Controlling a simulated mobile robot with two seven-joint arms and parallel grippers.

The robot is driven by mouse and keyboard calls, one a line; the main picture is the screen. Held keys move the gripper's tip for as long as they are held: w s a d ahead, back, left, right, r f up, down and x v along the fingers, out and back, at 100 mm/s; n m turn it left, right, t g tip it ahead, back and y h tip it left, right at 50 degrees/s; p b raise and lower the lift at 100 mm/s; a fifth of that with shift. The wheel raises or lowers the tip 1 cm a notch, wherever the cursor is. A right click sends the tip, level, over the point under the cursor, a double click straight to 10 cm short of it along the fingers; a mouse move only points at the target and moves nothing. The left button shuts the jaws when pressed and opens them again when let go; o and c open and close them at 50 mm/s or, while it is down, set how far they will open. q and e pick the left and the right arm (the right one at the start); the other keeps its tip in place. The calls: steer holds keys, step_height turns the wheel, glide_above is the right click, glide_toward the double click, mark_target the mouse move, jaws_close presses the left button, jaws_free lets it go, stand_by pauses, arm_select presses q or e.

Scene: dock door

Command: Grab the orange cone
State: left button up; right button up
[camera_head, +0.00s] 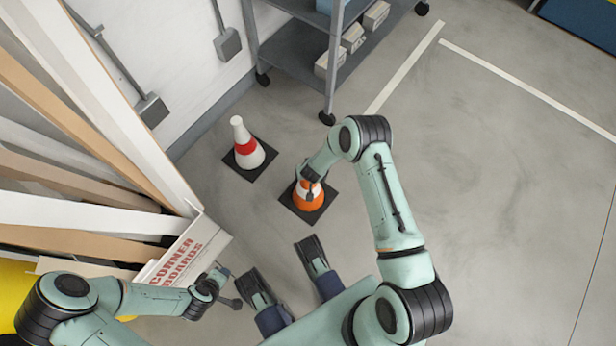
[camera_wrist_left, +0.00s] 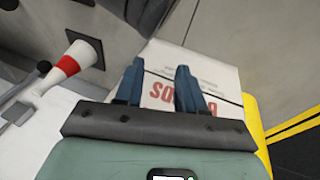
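The orange cone (camera_head: 309,200) with a white band stands upright on its dark square base in the middle of the head view. My right gripper (camera_head: 308,186) is right at its top and hides the tip. Whether its fingers are closed on the cone cannot be told. My left gripper (camera_head: 228,288) is low at the left, beside the corner boards box and away from the orange cone. In the left wrist view its blue fingers (camera_wrist_left: 159,72) are apart with nothing held between them. The orange cone does not show in that view.
A white cone (camera_head: 249,152) with a red band stands left of the orange one; it also shows in the left wrist view (camera_wrist_left: 72,62). The box of long boards (camera_head: 190,252) fills the left side. A grey wheeled shelf (camera_head: 290,58) stands behind. Floor at right is clear.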

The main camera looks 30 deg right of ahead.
steer(key=b, duration=0.2)
glide_above(308, 185)
steer(key=w+d, duration=0.2)
steer(key=f, duration=0.4)
steer(key=shift+a+f, duration=0.15)
steer(key=shift+a, duration=0.05)
steer(key=shift+w+f, duration=0.15)
arm_select(q)
steer(key=shift+g, duration=0.7)
steer(key=s+f, duration=0.4)
steer(key=shift+s+a, duration=0.1)
steer(key=shift+a, duration=0.25)
arm_select(e)
steer(key=shift+c, duration=0.3)
jaws_close()
